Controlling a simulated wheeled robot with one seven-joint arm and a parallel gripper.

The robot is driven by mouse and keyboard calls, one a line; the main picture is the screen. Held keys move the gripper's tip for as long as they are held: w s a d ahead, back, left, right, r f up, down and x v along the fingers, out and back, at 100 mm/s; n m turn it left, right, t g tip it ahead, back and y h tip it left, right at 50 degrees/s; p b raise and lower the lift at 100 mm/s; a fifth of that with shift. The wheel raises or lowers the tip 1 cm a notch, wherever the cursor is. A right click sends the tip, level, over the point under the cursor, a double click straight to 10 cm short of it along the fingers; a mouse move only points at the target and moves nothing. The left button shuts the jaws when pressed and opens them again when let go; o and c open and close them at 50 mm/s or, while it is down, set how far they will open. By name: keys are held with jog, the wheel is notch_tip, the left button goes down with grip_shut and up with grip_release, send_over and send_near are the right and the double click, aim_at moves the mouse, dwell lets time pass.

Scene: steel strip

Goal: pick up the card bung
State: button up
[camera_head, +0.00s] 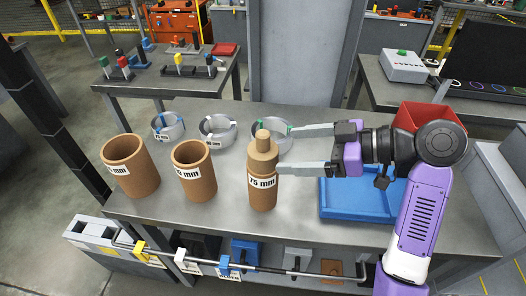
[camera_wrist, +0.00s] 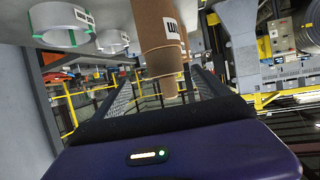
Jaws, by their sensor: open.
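The card bung (camera_head: 263,153) is a stepped brown cylinder with a narrow knob on top. It appears to sit upright in the mouth of a brown card tube labelled 75 mm (camera_head: 262,197) on the steel bench. My gripper (camera_head: 281,149) is open and empty, just right of the bung, its fingers level and pointing left. In the wrist view, the bung (camera_wrist: 164,62) appears between the lines of my two open fingers (camera_wrist: 161,78), around or beyond their tips. I cannot tell whether the near finger touches it.
Two wider open card tubes (camera_head: 194,172) (camera_head: 130,167) stand to the left. Several grey rings (camera_head: 217,131) lie behind. A blue tray (camera_head: 357,199) lies below my arm, and a red bin (camera_head: 418,113) stands at the right.

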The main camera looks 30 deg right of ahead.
aim_at(263, 154)
jog(key=x, duration=0.2)
jog(key=p+x, duration=0.1)
jog(key=x, duration=0.3)
jog(key=shift+s+a+f, duration=0.15)
jog(key=shift+a+f, duration=0.05)
jog(key=shift+a, duration=0.45)
jog(key=shift+w+a+f, duration=0.25)
jog(key=shift+w, duration=0.1)
jog(key=c, duration=1.4)
jog(key=shift+r, duration=0.15)
jog(key=shift+c, duration=0.2)
